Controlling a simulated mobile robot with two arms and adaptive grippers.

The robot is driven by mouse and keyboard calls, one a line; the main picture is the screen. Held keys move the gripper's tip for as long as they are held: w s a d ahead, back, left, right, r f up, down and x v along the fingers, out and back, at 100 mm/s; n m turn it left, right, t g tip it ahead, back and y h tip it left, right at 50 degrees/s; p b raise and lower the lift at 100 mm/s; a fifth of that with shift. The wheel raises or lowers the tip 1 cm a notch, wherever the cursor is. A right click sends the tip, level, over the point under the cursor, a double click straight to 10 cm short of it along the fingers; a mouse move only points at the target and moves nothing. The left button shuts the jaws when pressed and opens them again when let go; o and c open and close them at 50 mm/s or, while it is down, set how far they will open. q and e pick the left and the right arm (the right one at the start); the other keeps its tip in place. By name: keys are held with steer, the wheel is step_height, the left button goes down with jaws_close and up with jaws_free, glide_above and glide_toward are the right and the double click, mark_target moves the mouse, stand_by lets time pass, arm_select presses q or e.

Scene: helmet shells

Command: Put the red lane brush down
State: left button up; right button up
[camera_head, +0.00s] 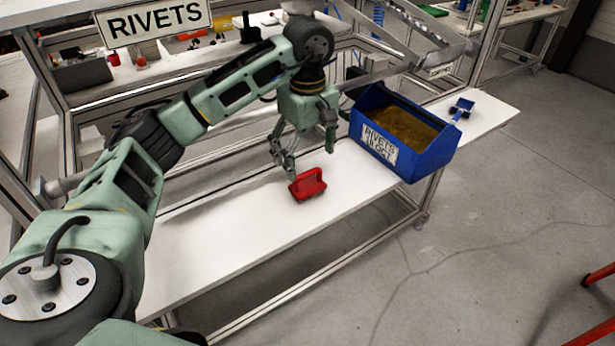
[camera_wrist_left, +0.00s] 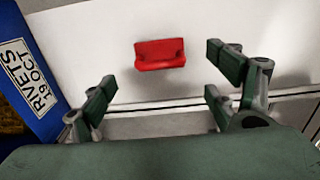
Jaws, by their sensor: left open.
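The red lane brush (camera_head: 307,184) lies on the white bench top (camera_head: 235,236), near its front edge. In the left wrist view the brush (camera_wrist_left: 160,54) sits on the white surface, beyond and between the spread fingers. My left gripper (camera_head: 283,160) is open and empty, close to the brush on its left and far side in the head view. In the left wrist view the fingers of my left gripper (camera_wrist_left: 165,85) stand wide apart, with a gap to the brush. My right gripper is not in view.
A blue bin (camera_head: 421,166) labelled "RIVETS 19 OCT" stands right of the brush; it also shows in the left wrist view (camera_wrist_left: 38,40). A small blue object (camera_head: 461,108) lies beyond it. A "RIVETS" sign (camera_head: 154,20) is at upper left. The bench left of the brush is clear.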

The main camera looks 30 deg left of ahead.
mark_target(307, 172)
arm_select(q)
step_height(307, 172, up, 4)
steer(key=shift+r, duration=0.1)
stand_by(0.7)
